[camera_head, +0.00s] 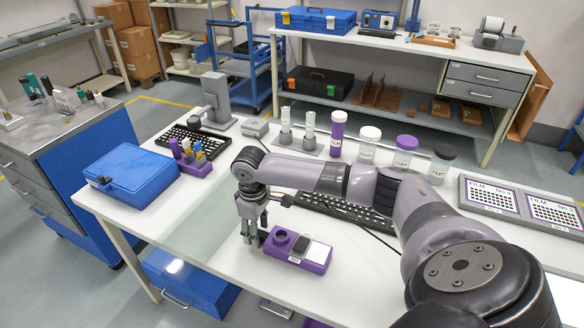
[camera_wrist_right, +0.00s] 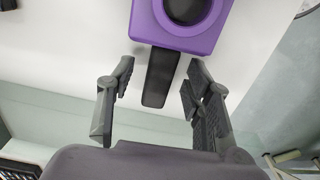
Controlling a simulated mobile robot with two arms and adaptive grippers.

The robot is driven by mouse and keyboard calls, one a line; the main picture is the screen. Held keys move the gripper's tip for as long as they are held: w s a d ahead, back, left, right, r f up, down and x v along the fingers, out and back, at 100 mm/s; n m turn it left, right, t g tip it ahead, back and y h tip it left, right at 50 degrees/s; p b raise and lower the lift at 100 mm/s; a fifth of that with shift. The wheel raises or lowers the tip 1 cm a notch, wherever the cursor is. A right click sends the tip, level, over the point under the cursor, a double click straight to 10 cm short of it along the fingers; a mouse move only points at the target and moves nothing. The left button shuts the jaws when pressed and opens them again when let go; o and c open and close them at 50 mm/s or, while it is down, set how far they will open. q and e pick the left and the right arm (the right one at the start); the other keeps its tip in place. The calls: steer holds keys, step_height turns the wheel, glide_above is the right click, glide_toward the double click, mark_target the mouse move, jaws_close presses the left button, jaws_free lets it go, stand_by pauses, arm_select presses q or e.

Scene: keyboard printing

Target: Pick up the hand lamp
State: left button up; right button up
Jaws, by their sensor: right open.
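No thing is plainly recognizable as a hand lamp; I cannot tell whether it is the purple unit (camera_head: 313,264) on the white table or part of it. This unit has a round dark-centred ring at its left end, a black block and a pale square pad on top. My right gripper (camera_head: 254,240) points down just left of the ring end. In the wrist view, the unit's purple end (camera_wrist_right: 147,32) with its dark round centre is at the top, beyond the fingertips. The right gripper's fingers (camera_wrist_right: 160,80) are apart, and a dark bar shows between them. My left gripper is out of view.
A blue case (camera_head: 130,177) and a purple rack (camera_head: 192,168) stand at the left. A black keyboard (camera_head: 345,211) lies behind the unit, partly hidden by my right arm. Several jars and bottles stand along the back. Bare table lies in front of the unit.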

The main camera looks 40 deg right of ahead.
steer(key=shift+f, duration=0.45)
steer(key=shift+c, duration=0.2)
jaws_close()
steer(key=shift+r, duration=0.1)
